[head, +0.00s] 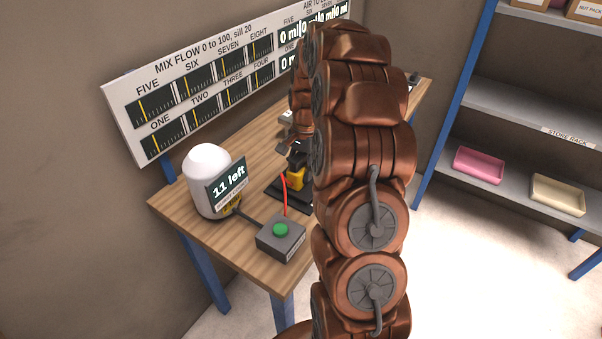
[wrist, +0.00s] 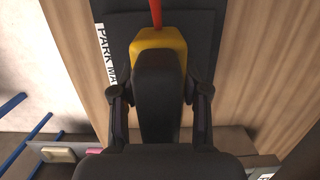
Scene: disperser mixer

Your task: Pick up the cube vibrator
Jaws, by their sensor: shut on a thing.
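The cube vibrator is a yellow block (head: 297,179) with a dark upper part, with a red cord attached. It is over or on the dark park mat (head: 272,192) on the wooden bench. In the wrist view the yellow part (wrist: 158,42) and its dark body (wrist: 159,90) lie between the fingers. My gripper (wrist: 159,95) is shut on it, one finger on each side. In the head view my copper arm hides part of the gripper and vibrator. I cannot tell whether the vibrator touches the mat.
A white rounded container (head: 207,180) with an "11 left" display (head: 228,185) stands left on the bench (head: 190,222). A grey box with a green button (head: 280,238) is at the front edge. A gauge panel (head: 200,80) stands behind. A store rack (head: 520,110) is at right.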

